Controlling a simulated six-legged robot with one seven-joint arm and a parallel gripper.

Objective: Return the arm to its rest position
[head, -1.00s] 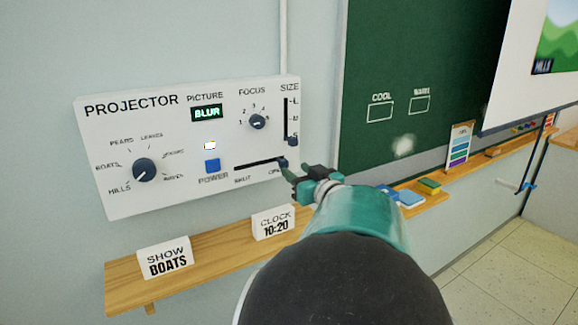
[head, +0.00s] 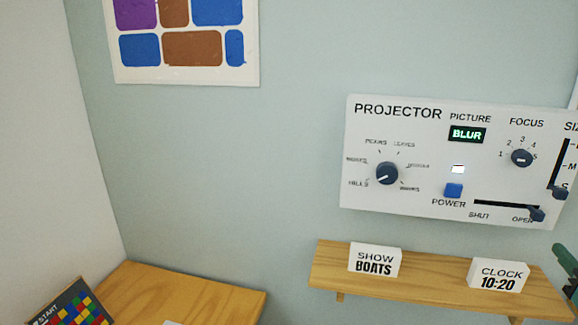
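Only a small dark green piece, which looks like the tip of my gripper (head: 569,281), shows at the right edge, by the right end of the wooden shelf. The rest of my arm is out of the picture. Whether the gripper is open or shut cannot be seen. The white projector panel (head: 420,195) is on the wall to its upper left. The panel's display (head: 467,134) reads BLUR, and its shutter slider (head: 537,214) is at the OPEN end. The tip appears apart from the panel's controls.
The wooden shelf (head: 415,292) below the panel holds a SHOW BOATS sign (head: 375,260) and a CLOCK 10:20 sign (head: 498,275). A wooden table (head: 200,288) with a colourful START board (head: 70,308) stands at lower left. A poster (head: 185,75) hangs above. The wall between is bare.

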